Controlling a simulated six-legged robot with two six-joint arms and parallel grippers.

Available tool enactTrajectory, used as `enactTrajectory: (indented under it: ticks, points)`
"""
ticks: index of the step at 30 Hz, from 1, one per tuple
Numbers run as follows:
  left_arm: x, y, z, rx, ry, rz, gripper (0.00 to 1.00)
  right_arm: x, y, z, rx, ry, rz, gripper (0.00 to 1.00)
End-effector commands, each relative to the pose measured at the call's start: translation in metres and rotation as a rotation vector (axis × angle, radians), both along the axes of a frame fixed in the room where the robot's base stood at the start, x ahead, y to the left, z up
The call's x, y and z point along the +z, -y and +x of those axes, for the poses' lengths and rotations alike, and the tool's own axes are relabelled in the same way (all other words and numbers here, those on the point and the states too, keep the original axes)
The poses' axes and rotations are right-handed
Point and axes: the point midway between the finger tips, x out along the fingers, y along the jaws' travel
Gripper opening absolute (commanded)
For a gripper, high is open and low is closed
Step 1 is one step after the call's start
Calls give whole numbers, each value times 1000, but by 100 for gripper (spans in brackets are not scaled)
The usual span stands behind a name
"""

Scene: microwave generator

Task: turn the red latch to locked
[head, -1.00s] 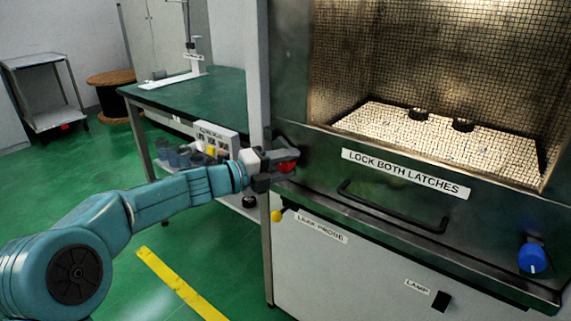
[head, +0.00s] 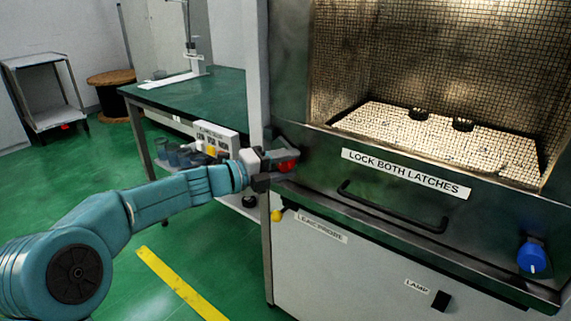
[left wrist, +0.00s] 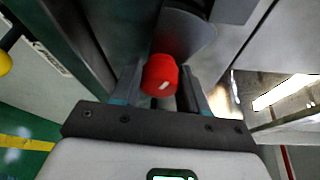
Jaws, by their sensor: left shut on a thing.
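The red latch (head: 287,166) is a round knob at the left end of the metal front panel, partly hidden by my gripper in the head view. In the left wrist view the red latch (left wrist: 161,75) sits between my fingers, with a pale mark on its face. My left gripper (head: 284,160) is shut on it, and its fingers also show in the left wrist view (left wrist: 160,88) on either side of the knob. My right gripper is not in view.
A blue latch (head: 532,256) is at the panel's right end. A black handle bar (head: 392,208) lies below the label "LOCK BOTH LATCHES" (head: 405,173). A yellow knob (head: 277,215) is below the red latch. A green-topped bench (head: 190,98) stands left, behind my arm.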

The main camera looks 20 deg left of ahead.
Motion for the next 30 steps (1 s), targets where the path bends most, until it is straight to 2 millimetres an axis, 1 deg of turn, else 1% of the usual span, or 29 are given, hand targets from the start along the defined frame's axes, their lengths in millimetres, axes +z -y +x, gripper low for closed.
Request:
enactTrajectory:
  ticks: [13, 14, 15, 16, 25, 28, 30]
  points:
    - [1, -2, 1, 6, 0, -1, 13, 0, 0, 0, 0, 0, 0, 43]
    - [1, -2, 1, 6, 0, -1, 50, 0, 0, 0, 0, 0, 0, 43]
    - [1, -2, 1, 6, 0, 0, 63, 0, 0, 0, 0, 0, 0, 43]
    - [1, -2, 1, 6, 0, -1, 66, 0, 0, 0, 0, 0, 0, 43]
    - [1, -2, -1, 3, 0, 0, 66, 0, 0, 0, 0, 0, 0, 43]
    - [2, -9, -7, 4, 0, -1, 66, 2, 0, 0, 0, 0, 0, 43]
    - [3, -17, -17, 6, 0, 0, 66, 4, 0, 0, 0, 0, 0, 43]
